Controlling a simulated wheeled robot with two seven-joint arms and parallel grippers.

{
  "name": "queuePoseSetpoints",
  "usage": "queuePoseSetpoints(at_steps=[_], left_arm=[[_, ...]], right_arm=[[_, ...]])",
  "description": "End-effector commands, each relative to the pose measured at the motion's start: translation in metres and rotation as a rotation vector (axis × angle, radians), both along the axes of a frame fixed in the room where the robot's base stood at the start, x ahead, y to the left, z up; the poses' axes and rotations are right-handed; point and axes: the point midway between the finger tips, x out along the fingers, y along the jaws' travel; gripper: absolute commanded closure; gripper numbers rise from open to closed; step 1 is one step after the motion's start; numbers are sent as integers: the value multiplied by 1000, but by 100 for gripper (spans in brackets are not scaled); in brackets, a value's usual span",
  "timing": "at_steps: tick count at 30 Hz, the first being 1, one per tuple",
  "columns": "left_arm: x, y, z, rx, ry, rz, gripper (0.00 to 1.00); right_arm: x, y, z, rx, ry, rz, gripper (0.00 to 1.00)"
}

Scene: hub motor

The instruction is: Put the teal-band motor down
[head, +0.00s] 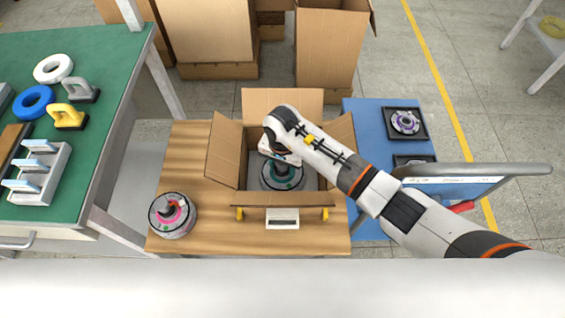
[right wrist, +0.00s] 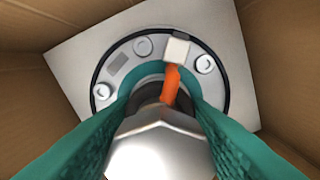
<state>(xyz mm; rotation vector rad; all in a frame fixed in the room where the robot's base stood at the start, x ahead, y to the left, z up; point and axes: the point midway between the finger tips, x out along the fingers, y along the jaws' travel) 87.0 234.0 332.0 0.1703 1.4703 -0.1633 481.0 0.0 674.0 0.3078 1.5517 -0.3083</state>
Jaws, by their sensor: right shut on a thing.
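The teal-band motor (head: 270,183) is a grey round hub with a teal ring, inside the open cardboard box (head: 226,150) on the wooden table. My right gripper (head: 284,163) reaches down into the box and is shut on the motor's middle. In the right wrist view the motor's grey flange (right wrist: 106,74) shows bolts, an orange cable (right wrist: 171,84) and a white plug (right wrist: 177,50). Teal surfaces flank the silver hex end (right wrist: 158,148). A pale square sheet (right wrist: 75,50) lies beneath the motor. Whether the motor touches it is unclear. My left gripper is out of view.
A pink-marked motor (head: 173,216) stands on the wooden table (head: 185,150), left of the box. The box flaps are folded outward. A blue cart (head: 365,118) on the right bears another motor (head: 405,122). A green bench (head: 105,55) stands left.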

Motion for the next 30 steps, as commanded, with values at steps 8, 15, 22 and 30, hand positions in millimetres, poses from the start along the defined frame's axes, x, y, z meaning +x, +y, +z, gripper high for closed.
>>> queuePoseSetpoints(at_steps=[8, 15, 22, 30], left_arm=[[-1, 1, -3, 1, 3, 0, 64], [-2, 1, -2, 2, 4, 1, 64], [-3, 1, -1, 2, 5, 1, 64], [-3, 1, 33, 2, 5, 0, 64]], right_arm=[[2, 1, 0, 3, -7, 1, 100], [0, 0, -2, 0, -1, 0, 35], [0, 0, 0, 0, 0, 0, 35], [1, -1, 42, -2, -3, 0, 35]])
